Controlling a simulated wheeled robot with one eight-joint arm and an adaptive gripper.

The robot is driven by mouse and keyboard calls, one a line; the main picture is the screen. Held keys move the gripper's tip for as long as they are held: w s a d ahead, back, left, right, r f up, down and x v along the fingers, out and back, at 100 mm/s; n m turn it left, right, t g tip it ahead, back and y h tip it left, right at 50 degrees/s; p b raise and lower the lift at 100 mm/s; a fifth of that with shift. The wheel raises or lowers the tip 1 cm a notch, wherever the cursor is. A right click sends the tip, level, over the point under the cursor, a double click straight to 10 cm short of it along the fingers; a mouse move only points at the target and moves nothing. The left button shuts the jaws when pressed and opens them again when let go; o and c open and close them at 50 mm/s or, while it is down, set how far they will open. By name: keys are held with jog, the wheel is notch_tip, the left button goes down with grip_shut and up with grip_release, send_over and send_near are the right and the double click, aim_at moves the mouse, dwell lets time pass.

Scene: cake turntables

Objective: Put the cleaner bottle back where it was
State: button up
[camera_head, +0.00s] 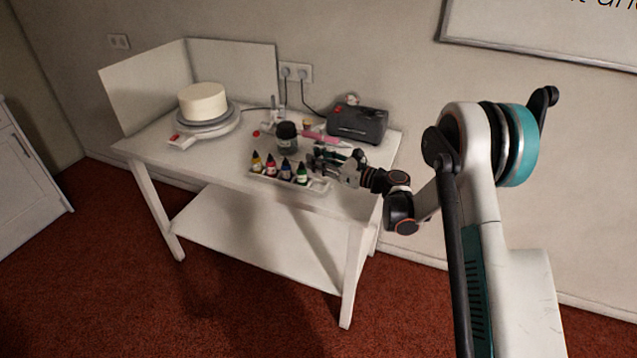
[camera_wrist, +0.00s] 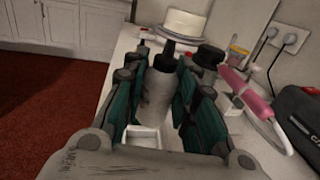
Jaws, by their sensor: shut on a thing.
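The cleaner bottle (camera_wrist: 158,95) has a pale grey body and a dark pointed cap. In the wrist view it stands roughly upright between the fingers of my gripper (camera_wrist: 160,98), which is shut on it. In the head view my gripper (camera_head: 322,160) is over the right end of the white bottle tray (camera_head: 318,186), and I cannot make out the held bottle behind the fingers. An empty square compartment of the tray (camera_wrist: 143,138) shows just below and in front of the bottle in the wrist view. Whether the bottle's base touches the tray is hidden.
Several colour bottles, such as the green one (camera_head: 302,174), stand in the tray left of my gripper. A dark jar (camera_head: 287,138) stands behind them. A pink airbrush (camera_wrist: 246,94) and a black compressor (camera_head: 358,124) are close by. A cake turntable (camera_head: 228,122) is farther left.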

jog(key=shift+f+b, duration=0.95)
jog(key=shift+f, duration=2.15)
jog(key=o, duration=0.7)
jog(key=shift+f, duration=0.15)
